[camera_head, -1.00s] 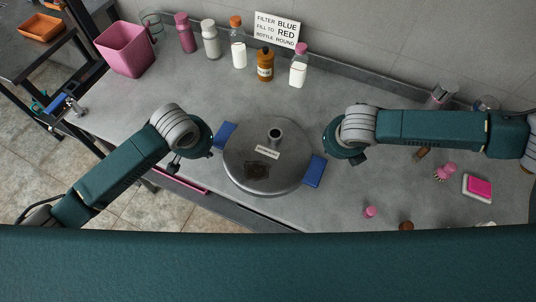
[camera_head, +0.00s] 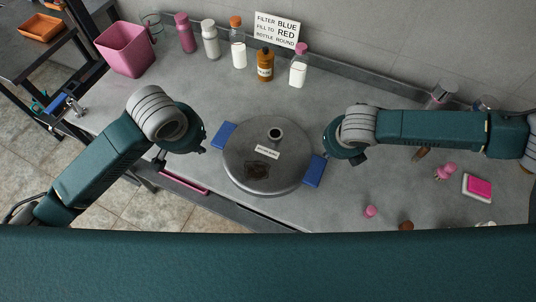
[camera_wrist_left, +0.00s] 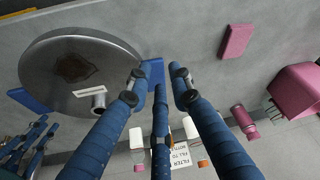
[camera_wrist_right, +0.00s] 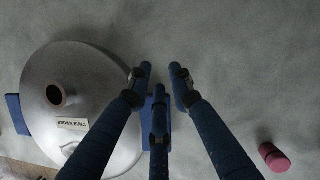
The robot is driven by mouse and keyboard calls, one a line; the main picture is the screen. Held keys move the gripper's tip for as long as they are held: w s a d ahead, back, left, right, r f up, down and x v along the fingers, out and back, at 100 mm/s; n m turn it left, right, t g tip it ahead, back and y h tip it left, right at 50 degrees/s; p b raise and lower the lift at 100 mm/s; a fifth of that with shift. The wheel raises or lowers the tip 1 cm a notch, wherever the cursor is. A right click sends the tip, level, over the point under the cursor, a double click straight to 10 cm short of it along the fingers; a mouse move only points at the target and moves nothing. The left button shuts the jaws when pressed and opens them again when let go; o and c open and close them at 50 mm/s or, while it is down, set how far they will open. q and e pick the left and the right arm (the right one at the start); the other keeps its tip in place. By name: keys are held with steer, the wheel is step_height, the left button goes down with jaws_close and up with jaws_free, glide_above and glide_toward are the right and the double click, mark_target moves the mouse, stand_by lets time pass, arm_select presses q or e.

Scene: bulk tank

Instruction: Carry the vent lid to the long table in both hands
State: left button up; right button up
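The vent lid (camera_head: 250,175), a round grey metal disc with a short neck, a label and a dark patch, lies on the grey counter. Its blue handles stick out at upper left (camera_head: 224,135) and lower right (camera_head: 315,171). My left gripper is above and left of the lid; in its wrist view the fingers (camera_wrist_left: 158,72) are apart and empty, with a blue handle (camera_wrist_left: 153,70) beyond them. My right gripper is right of the lid; its fingers (camera_wrist_right: 161,70) are apart, with the other handle (camera_wrist_right: 160,93) partly hidden behind them. In the head view both sets of fingers are mostly hidden.
A pink bin (camera_head: 126,50), several bottles (camera_head: 265,65) and a sign (camera_head: 277,30) stand along the back. A pink stopper (camera_head: 370,211) and a pink-and-white block (camera_head: 478,187) lie at right. A dark table with an orange tray (camera_head: 42,27) is at upper left.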

steer(key=shift+s+r, duration=0.1)
steer(key=shift+r, duration=0.25)
arm_select(q)
steer(key=v, duration=0.3)
arm_select(e)
steer(key=v, duration=1.1)
steer(key=shift+s, duration=0.15)
